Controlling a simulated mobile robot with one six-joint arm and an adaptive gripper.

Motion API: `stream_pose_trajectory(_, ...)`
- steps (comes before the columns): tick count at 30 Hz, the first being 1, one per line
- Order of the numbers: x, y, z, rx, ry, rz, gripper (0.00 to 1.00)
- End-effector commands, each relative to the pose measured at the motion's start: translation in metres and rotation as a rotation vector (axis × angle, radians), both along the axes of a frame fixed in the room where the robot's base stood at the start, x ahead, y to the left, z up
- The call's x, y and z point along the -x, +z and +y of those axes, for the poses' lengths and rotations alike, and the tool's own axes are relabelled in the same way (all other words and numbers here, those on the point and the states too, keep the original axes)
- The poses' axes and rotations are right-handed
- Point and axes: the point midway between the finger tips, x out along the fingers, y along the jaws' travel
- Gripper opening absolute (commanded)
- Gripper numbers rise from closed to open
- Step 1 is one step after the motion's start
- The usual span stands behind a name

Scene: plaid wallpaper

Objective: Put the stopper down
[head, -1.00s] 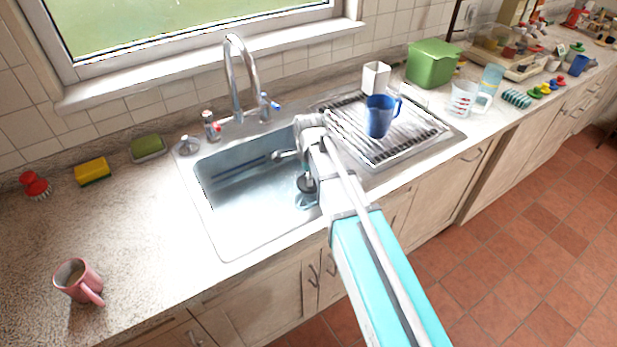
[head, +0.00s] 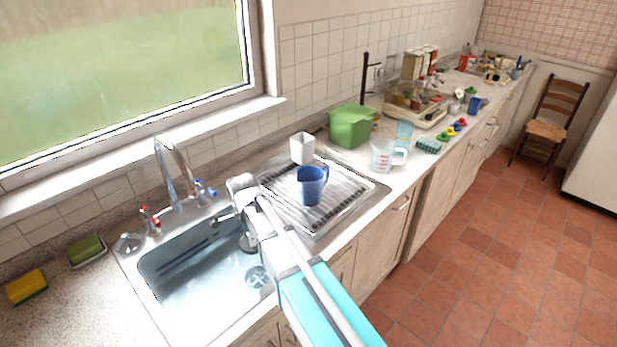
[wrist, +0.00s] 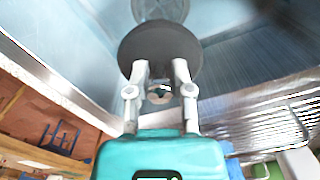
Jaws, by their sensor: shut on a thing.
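The stopper (wrist: 160,46) is a dark grey round disc with a small knob, seen large in the wrist view. My gripper (wrist: 160,80) is shut on its knob. In the head view the stopper (head: 247,243) shows small and dark below my arm's end, inside the steel sink (head: 180,290). The round drain (head: 258,277) lies in the sink floor, in front of the stopper in that view. It also shows beyond the disc in the wrist view (wrist: 160,9). The stopper appears held above the sink floor; the exact gap is hard to tell.
The faucet (head: 175,170) rises behind the sink. A ribbed drainboard (head: 345,211) with a blue jug (head: 311,186) and white cup (head: 302,148) lies to the right. A yellow sponge (head: 26,287) and green sponge (head: 86,250) lie on the left counter.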

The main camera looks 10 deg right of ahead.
Motion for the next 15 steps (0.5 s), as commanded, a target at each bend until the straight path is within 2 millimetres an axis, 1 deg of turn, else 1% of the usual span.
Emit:
stream_pose_trajectory(1, 0.000, 0.018, 0.000, 0.000, 0.000, 0.000, 0.00)
stream_pose_trajectory(15, 0.000, 0.096, 0.000, 0.000, 0.000, 0.000, 0.00)
